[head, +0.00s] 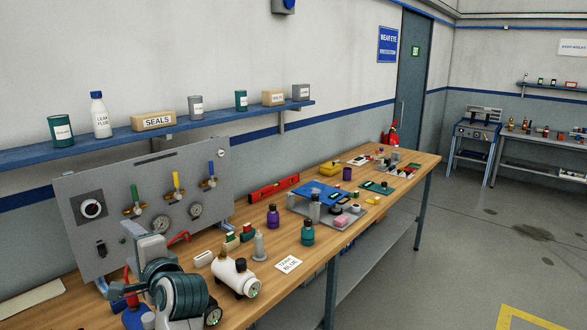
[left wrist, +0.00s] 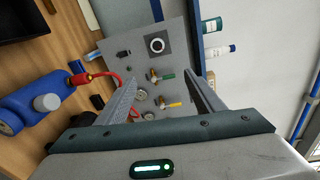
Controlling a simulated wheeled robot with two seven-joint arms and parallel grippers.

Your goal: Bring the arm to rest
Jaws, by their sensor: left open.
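My left gripper (head: 136,236) is at the lower left of the head view, in front of the grey test panel (head: 205,165) and above the near end of the bench. Part of it is hidden behind my own arm. In the left wrist view its two fingers (left wrist: 163,82) stand wide apart with nothing between them. Beyond them is the panel (left wrist: 150,22) with its gauges and coloured valve handles. My right gripper does not show.
A blue pump (left wrist: 45,108) with a red hose stands beside the gripper. A white cylinder (head: 232,275) and several bottles stand on the wooden bench (head: 305,250). A blue shelf (head: 215,118) with cans runs above the panel. The floor (head: 440,260) on the right is open.

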